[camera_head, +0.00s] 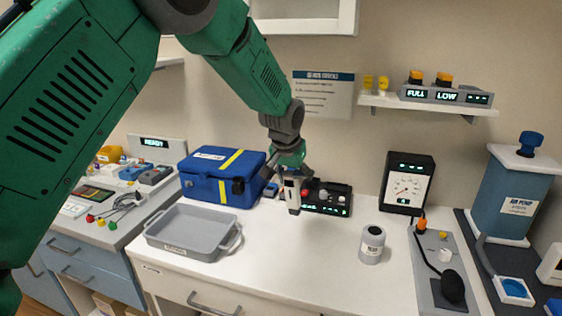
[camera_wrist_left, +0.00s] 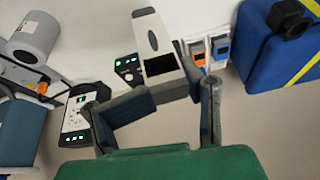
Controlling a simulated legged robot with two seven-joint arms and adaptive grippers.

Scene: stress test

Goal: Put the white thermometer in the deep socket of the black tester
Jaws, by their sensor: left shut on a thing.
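The white thermometer (camera_head: 292,190), a pale stick with a dark lower part, is held upright in my left gripper (camera_head: 288,172), just in front of the left end of the black tester. In the left wrist view it shows as a white body with a dark window (camera_wrist_left: 152,35), and my left gripper's fingers (camera_wrist_left: 172,95) close around its near end. The black tester (camera_head: 340,201) stands on the white counter with green lights and a red knob. In the wrist view its lit panel (camera_wrist_left: 128,66) is partly covered by the thermometer. I cannot make out its sockets. My right gripper is not in view.
A blue case (camera_head: 208,177) and a grey tray (camera_head: 185,250) stand left. Small orange (camera_wrist_left: 197,55) and blue (camera_wrist_left: 221,48) items sit close beside the thermometer in the wrist view. The front middle counter is clear.

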